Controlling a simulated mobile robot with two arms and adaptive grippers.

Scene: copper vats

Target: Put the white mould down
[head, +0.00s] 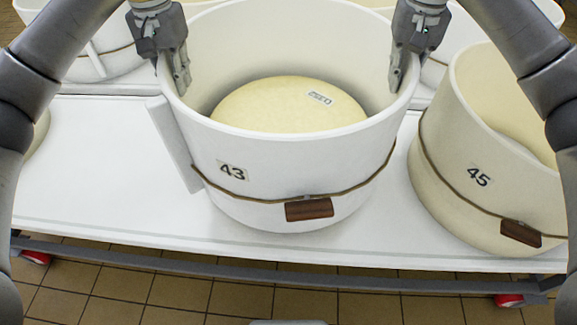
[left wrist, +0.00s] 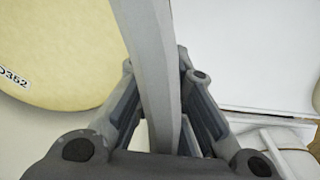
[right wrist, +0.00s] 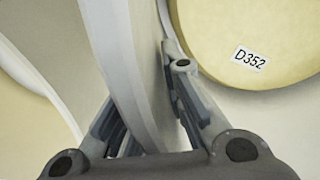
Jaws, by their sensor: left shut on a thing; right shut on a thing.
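The white mould (head: 285,170), a large round band marked 43 with a cord and a brown wooden block, is upright around a pale yellow cheese (head: 275,108) on the white table (head: 90,185). Whether its lower edge touches the table or hangs slightly above, I cannot tell. My left gripper (head: 181,78) is shut on the mould's rim at the left, and my right gripper (head: 396,75) on the rim at the right. In the left wrist view the fingers straddle the wall (left wrist: 150,50); the right wrist view shows the same at its wall (right wrist: 115,50).
A cream mould (head: 445,190) marked 45, with a cheese (head: 520,110) in it, stands close at the right. More moulds (head: 105,68) stand behind. The table's front edge is just before the white mould; tiled floor (head: 180,295) lies below. Bare table shows to the left.

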